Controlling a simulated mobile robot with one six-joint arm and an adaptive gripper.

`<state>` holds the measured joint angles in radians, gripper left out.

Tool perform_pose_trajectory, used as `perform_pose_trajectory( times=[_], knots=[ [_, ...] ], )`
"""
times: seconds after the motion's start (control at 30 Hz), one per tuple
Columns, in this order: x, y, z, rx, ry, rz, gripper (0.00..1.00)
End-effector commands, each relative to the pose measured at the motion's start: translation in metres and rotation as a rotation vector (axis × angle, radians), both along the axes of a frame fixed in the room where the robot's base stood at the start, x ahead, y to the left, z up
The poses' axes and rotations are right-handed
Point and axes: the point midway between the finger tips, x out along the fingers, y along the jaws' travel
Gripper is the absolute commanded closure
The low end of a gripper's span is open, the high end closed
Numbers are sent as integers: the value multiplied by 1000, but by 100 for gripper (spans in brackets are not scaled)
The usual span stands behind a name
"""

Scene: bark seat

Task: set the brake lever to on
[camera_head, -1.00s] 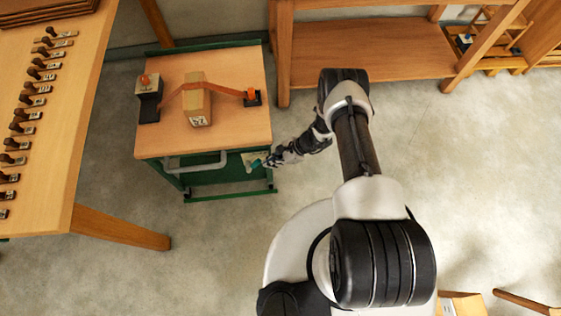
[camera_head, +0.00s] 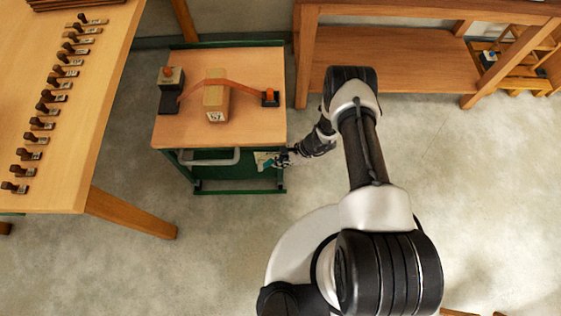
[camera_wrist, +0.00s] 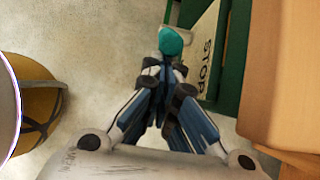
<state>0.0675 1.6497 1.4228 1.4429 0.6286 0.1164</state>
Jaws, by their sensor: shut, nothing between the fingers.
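The brake lever's teal knob (camera_wrist: 171,42) shows in the wrist view, just beyond my fingertips; the lever's shaft is hidden behind the fingers. Next to it is a pale plate (camera_wrist: 207,50) marked STOP on the green side of the cart. In the head view the small teal knob (camera_head: 268,166) is at the cart's front right, low under the wooden top. My gripper (camera_wrist: 165,68) is shut and empty, its tips at or very near the knob; I cannot tell whether they touch. In the head view my gripper (camera_head: 281,160) reaches it from the right.
The cart's wooden top (camera_head: 250,125) carries a wood block (camera_head: 216,103) under an orange strap. A grey handle (camera_head: 210,157) is on the cart's front. A workbench (camera_head: 60,170) stands left and a wooden shelf (camera_head: 400,72) back right. The floor around the cart's front is clear.

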Motion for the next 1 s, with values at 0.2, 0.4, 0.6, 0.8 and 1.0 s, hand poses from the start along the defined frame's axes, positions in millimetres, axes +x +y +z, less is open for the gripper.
perform_pose_trajectory(
  times=[0.2, 0.4, 0.6, 0.8, 1.0],
  knots=[
    [-1, 3, 4, -68, 3, 2, 100],
    [0, 6, 7, -139, 4, 2, 100],
    [0, 9, 11, -140, 6, 1, 100],
    [1, 19, 19, -161, 4, 5, 100],
    [1, 29, 25, -281, 8, 4, 100]
  ],
)
